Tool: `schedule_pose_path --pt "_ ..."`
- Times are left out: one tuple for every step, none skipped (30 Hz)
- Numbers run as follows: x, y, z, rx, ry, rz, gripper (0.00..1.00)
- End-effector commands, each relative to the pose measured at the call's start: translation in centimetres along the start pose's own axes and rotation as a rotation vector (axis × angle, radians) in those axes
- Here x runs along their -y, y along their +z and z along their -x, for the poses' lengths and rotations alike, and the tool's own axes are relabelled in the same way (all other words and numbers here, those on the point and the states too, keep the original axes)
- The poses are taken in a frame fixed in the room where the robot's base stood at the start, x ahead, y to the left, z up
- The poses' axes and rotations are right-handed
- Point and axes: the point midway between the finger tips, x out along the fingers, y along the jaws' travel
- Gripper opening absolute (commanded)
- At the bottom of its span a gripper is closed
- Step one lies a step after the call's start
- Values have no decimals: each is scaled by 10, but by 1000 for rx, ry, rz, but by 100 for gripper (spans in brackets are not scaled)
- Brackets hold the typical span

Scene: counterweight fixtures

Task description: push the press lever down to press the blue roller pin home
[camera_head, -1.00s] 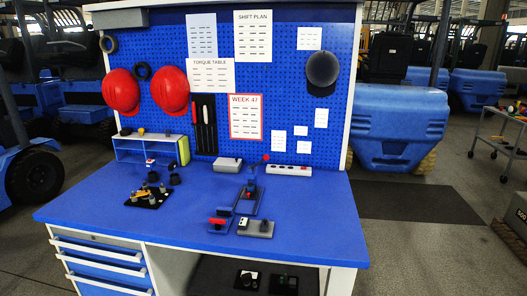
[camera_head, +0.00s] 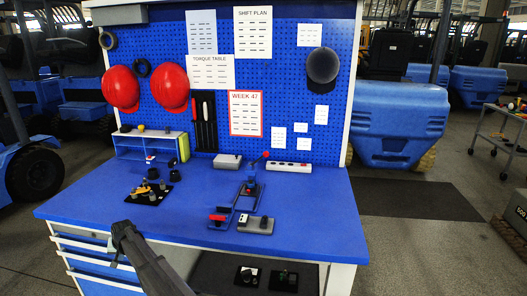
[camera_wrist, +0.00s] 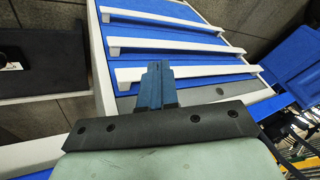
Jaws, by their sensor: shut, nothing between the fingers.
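The press (camera_head: 250,189) stands on a dark base in the middle of the blue bench. Its lever ends in a red knob (camera_head: 266,155), which is raised above and behind the press. A small blue part shows on the press, but I cannot tell whether it is the roller pin or how deep it sits. My gripper (camera_head: 121,228) is in front of the bench's left front edge, well apart from the press. In the wrist view my gripper's fingers (camera_wrist: 157,72) are shut together and empty, with the drawer fronts behind them.
A red-topped fixture (camera_head: 218,219) and a grey block (camera_head: 256,224) stand in front of the press. A black plate with pegs (camera_head: 148,193) is at the left. A power strip (camera_head: 288,167) and grey box (camera_head: 227,161) stand behind. The bench's right side is clear.

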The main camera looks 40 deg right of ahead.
Motion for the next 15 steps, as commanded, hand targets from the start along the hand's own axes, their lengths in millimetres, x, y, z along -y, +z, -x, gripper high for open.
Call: schedule_pose_path --pt "16 -20 8 -22 -16 -6 0" --pt "23 -29 13 -34 -25 -10 0" --pt "32 -39 19 -47 -35 -14 0" --pt "39 -47 24 -57 -43 -17 0" --pt "44 -54 29 -66 -49 -19 0" --pt "51 -64 35 -77 -57 -24 0" --pt "55 -71 40 -85 -61 -27 0" --pt "58 -78 45 -93 -65 -30 0" --pt "59 -89 52 -101 -65 -34 0" --pt "57 -97 58 -107 -63 -37 0" --pt "54 -106 64 -111 -58 -40 0" --pt "44 -119 73 -115 -45 -44 0" --pt "35 -128 79 -117 -33 -47 0" --pt "26 -136 85 -116 -21 -48 0" --pt "14 -147 93 -116 -5 -52 0"
